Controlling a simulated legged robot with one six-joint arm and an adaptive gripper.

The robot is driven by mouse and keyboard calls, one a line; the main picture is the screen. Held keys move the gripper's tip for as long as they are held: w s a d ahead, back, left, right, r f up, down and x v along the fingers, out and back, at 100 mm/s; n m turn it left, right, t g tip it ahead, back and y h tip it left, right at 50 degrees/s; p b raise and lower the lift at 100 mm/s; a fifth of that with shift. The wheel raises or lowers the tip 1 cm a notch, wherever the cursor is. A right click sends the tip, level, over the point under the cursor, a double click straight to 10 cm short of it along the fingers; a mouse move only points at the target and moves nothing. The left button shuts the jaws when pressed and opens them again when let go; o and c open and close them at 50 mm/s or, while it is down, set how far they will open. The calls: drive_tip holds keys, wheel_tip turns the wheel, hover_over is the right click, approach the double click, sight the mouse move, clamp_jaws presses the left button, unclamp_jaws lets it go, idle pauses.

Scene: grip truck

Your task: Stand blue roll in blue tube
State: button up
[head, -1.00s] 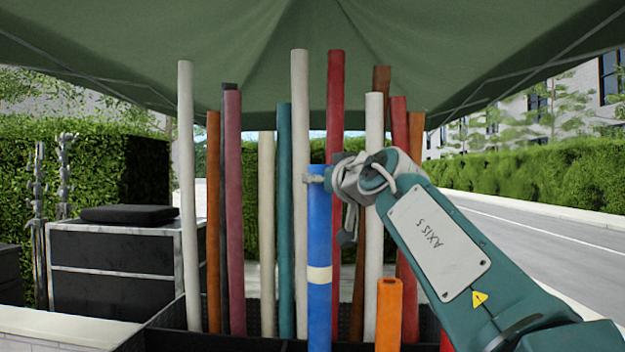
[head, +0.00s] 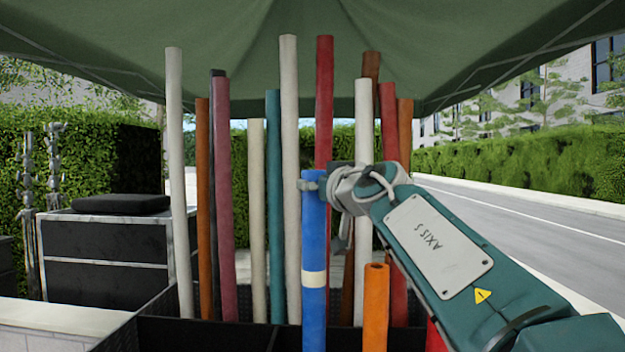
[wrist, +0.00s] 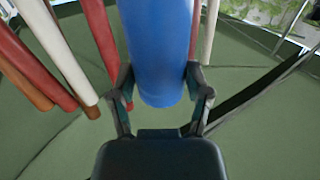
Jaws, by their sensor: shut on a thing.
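The blue roll (head: 314,235) is upright in the head view, with a pale band (head: 314,279) around its lower part. Its lower end runs out of the frame at the bottom. My gripper (head: 313,181) is shut on the blue roll near its top, coming from the right. In the wrist view the blue roll (wrist: 158,50) sits between the two fingers of my gripper (wrist: 160,95). I cannot make out a blue tube in either view.
Several tall rolls, among them a white one (head: 290,180), a teal one (head: 275,210) and a red one (head: 324,110), stand behind in a dark divided crate (head: 190,332). A short orange roll (head: 375,310) stands close right of the blue roll. A dark cabinet (head: 105,260) is at left.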

sight(318, 280)
drive_tip(key=shift+a+f, duration=0.25)
drive_tip(key=shift+f, duration=1)
drive_tip(key=shift+d+f, duration=0.3)
drive_tip(key=shift+f, duration=0.4)
drive_tip(key=shift+a+f, duration=0.15)
drive_tip(key=shift+f, duration=6.6)
drive_tip(key=o, duration=1.4)
drive_tip(key=shift+f, duration=0.1)
